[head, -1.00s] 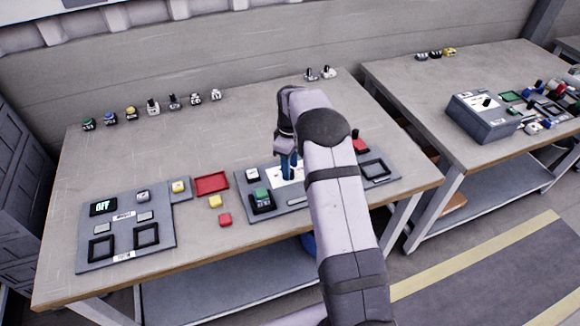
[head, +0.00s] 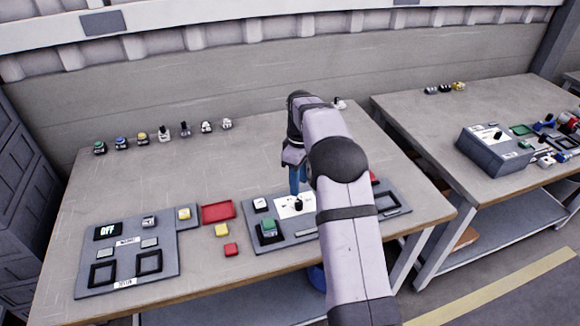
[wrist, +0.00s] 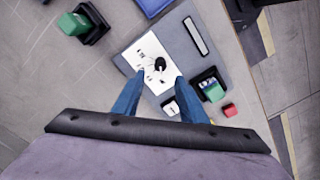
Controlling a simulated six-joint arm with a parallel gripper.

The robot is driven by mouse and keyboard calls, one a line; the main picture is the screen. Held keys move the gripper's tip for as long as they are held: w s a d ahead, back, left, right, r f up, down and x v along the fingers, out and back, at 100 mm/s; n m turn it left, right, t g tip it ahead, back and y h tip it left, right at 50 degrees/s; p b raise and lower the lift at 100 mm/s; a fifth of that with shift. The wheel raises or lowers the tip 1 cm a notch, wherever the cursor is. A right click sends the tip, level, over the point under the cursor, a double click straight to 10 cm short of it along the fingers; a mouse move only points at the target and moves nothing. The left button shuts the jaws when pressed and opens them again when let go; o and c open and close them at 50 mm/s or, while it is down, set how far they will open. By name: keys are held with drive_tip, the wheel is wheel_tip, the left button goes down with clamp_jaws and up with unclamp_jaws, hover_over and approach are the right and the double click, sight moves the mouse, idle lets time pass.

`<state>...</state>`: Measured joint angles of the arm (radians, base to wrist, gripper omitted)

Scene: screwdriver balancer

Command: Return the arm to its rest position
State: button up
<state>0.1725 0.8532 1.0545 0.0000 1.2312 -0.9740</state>
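My gripper (head: 296,180) hangs above the right-hand grey panel (head: 278,241) on the near table. In the wrist view its two blue fingers (wrist: 160,76) are spread apart with nothing between them. A black knob (head: 298,204) stands on a white plate (head: 288,211) of that panel, just below the fingertips in the head view. The wrist view also shows the knob (wrist: 159,64), clear beyond the fingertips. My arm reaches in from the lower right and covers part of the panel's right side.
A green button (head: 268,226) in a black housing sits on the panel. A red tray (head: 217,212), a yellow block (head: 222,230) and a red block (head: 231,250) lie left of it. Another grey panel (head: 125,262) is further left. Small parts line the table's back. A second table (head: 420,115) stands right.

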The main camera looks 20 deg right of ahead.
drive_tip(key=shift+s+a, duration=0.1)
drive_tip(key=shift+s+a+r, duration=0.15)
drive_tip(key=shift+s+r, duration=0.05)
drive_tip(key=s+a+m, duration=0.3)
drive_tip(key=s, duration=0.7)
drive_tip(key=s+a+m, duration=0.3)
drive_tip(key=s, duration=0.7)
drive_tip(key=s+a+m, duration=0.3)
drive_tip(key=s, duration=0.8)
drive_tip(key=shift+f, duration=0.35)
